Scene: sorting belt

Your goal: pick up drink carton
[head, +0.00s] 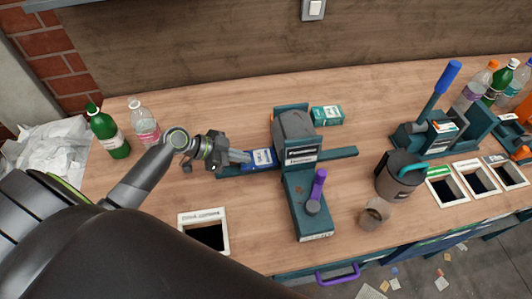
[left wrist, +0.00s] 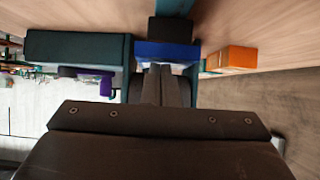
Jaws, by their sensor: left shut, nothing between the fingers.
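A small blue carton (head: 262,158) with a white label lies on the teal belt, just left of the grey scanner housing. In the left wrist view a blue face (left wrist: 166,52) shows right beyond my fingertips. My left gripper (head: 246,156) is shut and empty, its fingertips pointing at the carton's left end. In the left wrist view its fingers (left wrist: 160,72) are together, close to the blue face. I cannot tell whether they touch it. My right gripper is not in view.
The scanner (head: 295,128) stands mid-table, with a purple-handled lever (head: 317,188) in front. A teal box (head: 327,115) lies behind. A grey pitcher (head: 399,176) and cup (head: 374,214) stand right. Bottles (head: 108,132) stand left. An orange box (left wrist: 231,60) shows in the wrist view.

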